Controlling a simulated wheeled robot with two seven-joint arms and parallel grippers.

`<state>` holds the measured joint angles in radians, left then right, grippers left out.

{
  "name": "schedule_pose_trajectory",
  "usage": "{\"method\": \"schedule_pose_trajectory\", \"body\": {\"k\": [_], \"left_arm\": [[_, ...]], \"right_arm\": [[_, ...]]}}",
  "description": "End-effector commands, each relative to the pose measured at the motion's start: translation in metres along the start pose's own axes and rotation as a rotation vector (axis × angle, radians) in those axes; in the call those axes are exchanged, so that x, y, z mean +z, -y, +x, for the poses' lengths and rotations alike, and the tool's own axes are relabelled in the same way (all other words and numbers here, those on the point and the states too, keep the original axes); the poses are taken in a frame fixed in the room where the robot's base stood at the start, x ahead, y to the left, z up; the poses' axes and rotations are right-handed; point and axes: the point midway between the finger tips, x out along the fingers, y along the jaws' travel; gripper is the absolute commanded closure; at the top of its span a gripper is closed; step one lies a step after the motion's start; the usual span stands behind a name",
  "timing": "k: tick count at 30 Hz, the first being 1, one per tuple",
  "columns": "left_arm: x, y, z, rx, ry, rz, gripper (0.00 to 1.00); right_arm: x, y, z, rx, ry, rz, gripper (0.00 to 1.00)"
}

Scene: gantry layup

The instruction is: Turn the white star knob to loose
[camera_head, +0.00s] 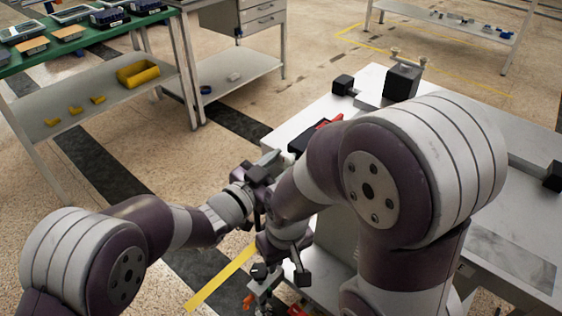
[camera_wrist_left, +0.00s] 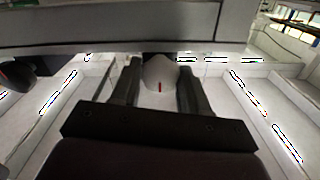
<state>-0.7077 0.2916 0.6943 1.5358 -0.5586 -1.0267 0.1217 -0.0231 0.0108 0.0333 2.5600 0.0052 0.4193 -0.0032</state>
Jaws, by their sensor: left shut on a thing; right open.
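The white star knob (camera_wrist_left: 160,76) shows in the left wrist view between the two dark fingers of my left gripper (camera_wrist_left: 159,82). A short red mark is on its face. My left gripper is shut on it. In the head view my left gripper (camera_head: 272,165) is at the near left edge of the grey-white bench, and only a small pale bit of the knob (camera_head: 288,158) shows there. My right gripper (camera_head: 281,272) hangs lower, below the bench top, open with its fingers apart and pointing down. My right arm hides part of the bench.
The bench (camera_head: 300,120) carries a black block (camera_head: 402,82) and a red-and-black part (camera_head: 325,128) near my left gripper. A green-topped table (camera_head: 60,45) with a yellow bin (camera_head: 138,74) on its shelf stands at upper left. Small red and orange parts lie low by my right gripper.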

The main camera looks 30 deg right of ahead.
Motion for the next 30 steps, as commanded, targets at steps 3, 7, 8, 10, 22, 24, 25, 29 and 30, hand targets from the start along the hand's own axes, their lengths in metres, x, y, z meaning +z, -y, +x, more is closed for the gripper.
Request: {"method": "schedule_pose_trajectory", "body": {"k": [3,7,8,10,22,24,25,29,30], "left_arm": [[0.002,-0.001,0.0,0.001,0.004,-0.011,0.86],[0.002,-0.001,0.0,0.001,0.004,-0.013,0.86],[0.002,-0.001,0.0,0.001,0.004,-0.013,0.86],[0.002,-0.001,0.0,0.001,0.004,-0.013,0.86],[0.001,0.0,0.0,0.0,0.001,-0.011,0.3],[0.001,0.0,-0.001,0.0,0.001,-0.01,0.3],[0.0,0.0,-0.002,0.0,0.001,-0.01,0.3],[-0.001,0.001,-0.019,-0.002,0.002,-0.01,0.3],[-0.002,0.001,-0.029,-0.003,0.002,-0.011,0.3]], "right_arm": [[0.0,0.0,-0.001,0.0,0.0,0.0,0.57],[0.0,0.0,-0.001,0.0,0.0,0.0,0.57],[0.0,0.0,-0.001,0.0,0.0,0.0,0.57],[0.0,0.0,-0.001,0.0,0.0,0.0,0.57],[0.0,0.0,-0.001,0.0,0.0,0.0,0.57],[0.0,0.0,-0.001,0.0,0.0,0.0,0.57],[0.0,0.0,-0.001,0.0,0.0,0.0,0.57],[-0.001,0.0,-0.006,0.0,0.0,0.0,0.57],[-0.001,0.0,-0.008,0.0,0.0,0.0,0.57]]}}
